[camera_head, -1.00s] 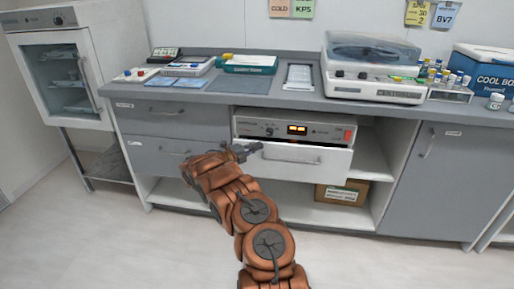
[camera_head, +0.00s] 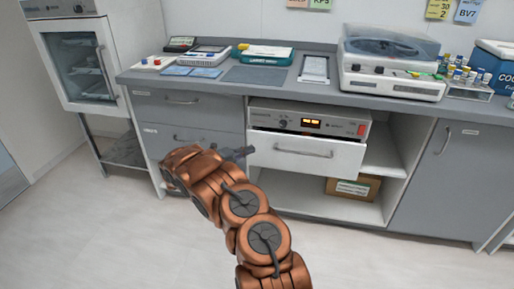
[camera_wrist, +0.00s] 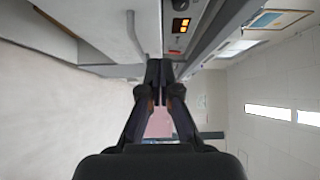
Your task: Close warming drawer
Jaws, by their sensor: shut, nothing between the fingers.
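The warming drawer (camera_head: 305,155) is a white-fronted drawer with a bar handle, below a control panel (camera_head: 309,123) with a lit amber display. Its front stands out a little from the cabinet, with a dark gap along its top. In the wrist view the drawer front (camera_wrist: 95,22) and its handle (camera_wrist: 134,38) show at the upper left, turned sideways. My gripper (camera_head: 247,151) is shut and empty, at the left edge of the drawer front in the head view. In the wrist view its fingertips (camera_wrist: 158,72) are together beside the drawer; I cannot tell whether they touch it.
Grey drawers (camera_head: 188,106) lie to the left and a grey cupboard door (camera_head: 447,180) to the right. A cardboard box (camera_head: 352,188) sits on the lower shelf. The counter (camera_head: 275,77) above holds a centrifuge (camera_head: 391,63) and other equipment. The floor in front is clear.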

